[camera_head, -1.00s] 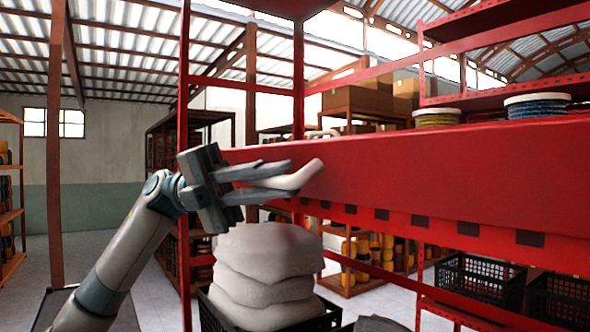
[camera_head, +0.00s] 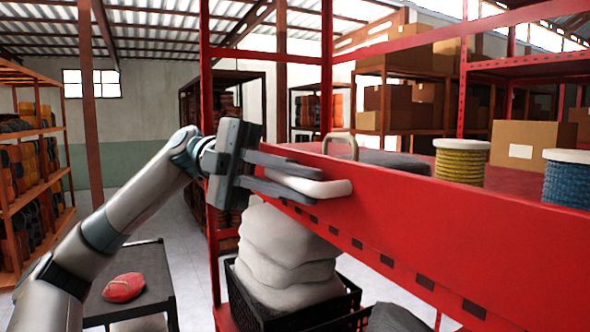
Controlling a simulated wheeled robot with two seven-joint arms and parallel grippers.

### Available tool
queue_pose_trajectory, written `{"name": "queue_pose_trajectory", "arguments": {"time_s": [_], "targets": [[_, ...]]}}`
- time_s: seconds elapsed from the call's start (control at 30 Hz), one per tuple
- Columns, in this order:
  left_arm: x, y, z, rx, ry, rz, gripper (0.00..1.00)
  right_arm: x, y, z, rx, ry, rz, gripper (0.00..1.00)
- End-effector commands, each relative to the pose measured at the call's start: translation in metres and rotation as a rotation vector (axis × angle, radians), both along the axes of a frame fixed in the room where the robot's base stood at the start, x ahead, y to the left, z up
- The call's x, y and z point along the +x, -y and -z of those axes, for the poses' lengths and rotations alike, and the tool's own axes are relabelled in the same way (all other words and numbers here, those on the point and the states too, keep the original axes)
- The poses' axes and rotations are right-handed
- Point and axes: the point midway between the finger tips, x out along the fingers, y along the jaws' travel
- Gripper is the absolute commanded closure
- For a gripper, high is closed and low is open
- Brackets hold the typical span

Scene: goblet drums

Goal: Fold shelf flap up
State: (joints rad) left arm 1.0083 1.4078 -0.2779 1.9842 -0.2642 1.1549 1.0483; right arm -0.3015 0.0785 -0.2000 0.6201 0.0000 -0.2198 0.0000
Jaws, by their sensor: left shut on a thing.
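The shelf flap (camera_head: 430,222) is a long red panel along the front of the red shelf, running from the middle to the lower right in the head view. It stands roughly upright, and its top edge rises in front of the shelf deck. A white bar handle (camera_head: 338,188) sits at its left end. My left gripper (camera_head: 316,185) is shut on this handle, its two grey fingers above and below it. The fingers hide part of the handle. My right gripper is out of view.
Yellow (camera_head: 461,162) and blue (camera_head: 568,182) spools stand behind the flap, with a cardboard box (camera_head: 530,146) beyond. A beige handle (camera_head: 341,143) shows near a dark object (camera_head: 392,160). White sacks (camera_head: 285,250) fill a black crate (camera_head: 290,320) below. A dark cart (camera_head: 130,280) stands lower left.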

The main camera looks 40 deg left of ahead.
Motion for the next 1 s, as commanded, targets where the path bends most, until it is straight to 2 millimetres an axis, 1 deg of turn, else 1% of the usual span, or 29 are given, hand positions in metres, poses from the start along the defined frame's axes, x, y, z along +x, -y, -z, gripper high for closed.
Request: {"name": "queue_pose_trajectory", "arguments": {"time_s": [0.33,0.37,0.4,0.43,0.8,0.87,1.0], "targets": [[0.001,0.0,-0.001,-0.001,-0.001,-0.002,1.0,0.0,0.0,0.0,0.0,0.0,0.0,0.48],[0.001,0.0,-0.001,-0.001,-0.001,-0.002,0.81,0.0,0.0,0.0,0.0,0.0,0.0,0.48],[0.001,0.0,-0.001,-0.001,-0.001,-0.002,0.72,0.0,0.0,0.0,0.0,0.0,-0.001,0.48],[0.0,0.0,-0.001,-0.001,0.0,-0.002,0.68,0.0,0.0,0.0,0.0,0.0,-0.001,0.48],[0.0,-0.002,0.0,-0.001,0.0,-0.002,0.68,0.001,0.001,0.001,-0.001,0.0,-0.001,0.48],[0.0,-0.004,0.0,-0.001,0.0,-0.002,0.68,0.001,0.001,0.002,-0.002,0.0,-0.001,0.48],[0.001,-0.015,0.0,-0.001,0.0,-0.004,0.68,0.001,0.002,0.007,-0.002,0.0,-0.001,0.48]]}}
